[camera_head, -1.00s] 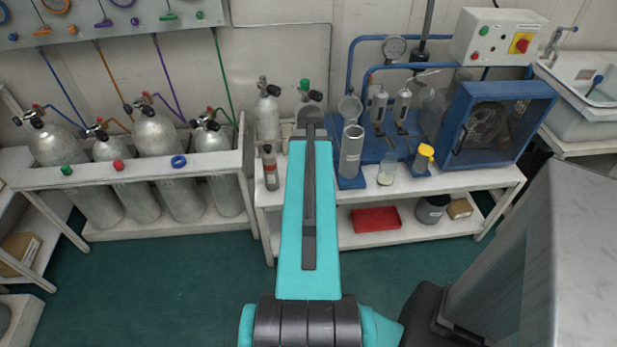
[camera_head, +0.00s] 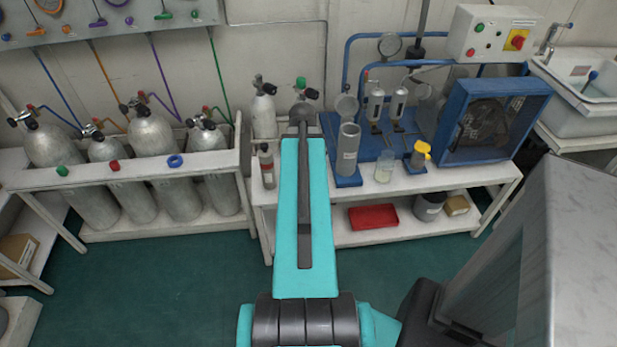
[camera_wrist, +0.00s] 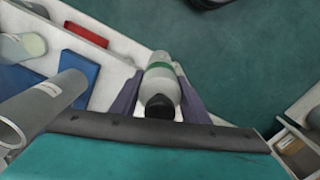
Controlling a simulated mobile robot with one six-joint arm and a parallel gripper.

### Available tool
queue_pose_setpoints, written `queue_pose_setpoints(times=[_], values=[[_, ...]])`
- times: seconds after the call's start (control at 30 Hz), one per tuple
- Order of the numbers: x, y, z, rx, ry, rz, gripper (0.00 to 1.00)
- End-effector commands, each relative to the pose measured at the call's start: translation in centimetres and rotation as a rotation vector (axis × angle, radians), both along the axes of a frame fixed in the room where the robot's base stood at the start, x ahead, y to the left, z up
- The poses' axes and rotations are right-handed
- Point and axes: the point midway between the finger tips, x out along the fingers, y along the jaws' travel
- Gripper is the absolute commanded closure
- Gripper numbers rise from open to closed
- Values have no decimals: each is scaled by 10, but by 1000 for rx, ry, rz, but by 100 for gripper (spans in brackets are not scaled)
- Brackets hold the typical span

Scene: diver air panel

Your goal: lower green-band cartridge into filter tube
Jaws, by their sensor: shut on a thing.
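The green-band cartridge (camera_wrist: 160,85) is a pale cylinder with a green band and a black end, seen in the wrist view. My gripper (camera_wrist: 158,92) is shut on it, one grey-purple finger on each side. The filter tube (camera_head: 348,150) is a grey upright cylinder on a blue base on the bench. In the wrist view the tube (camera_wrist: 40,110) stands to the left of the cartridge, its open mouth visible. The cartridge is beside the tube and apart from it. In the head view my arm hides the gripper and cartridge.
A clear jar (camera_head: 384,168) and a yellow-topped item (camera_head: 421,154) stand right of the tube. A small grey cylinder (camera_head: 267,167) stands left of my arm. A red tray (camera_head: 373,217) lies on the lower shelf. A blue caged unit (camera_head: 492,122) is at the right.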

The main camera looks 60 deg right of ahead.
Motion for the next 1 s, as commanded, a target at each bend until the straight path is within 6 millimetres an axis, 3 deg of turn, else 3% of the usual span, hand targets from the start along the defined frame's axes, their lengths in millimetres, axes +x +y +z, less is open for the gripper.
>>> queue_pose_setpoints(times=[0.47,1.0], values=[[105,49,26,-1,-2,212,100],[221,146,62,-1,-2,479,100]])
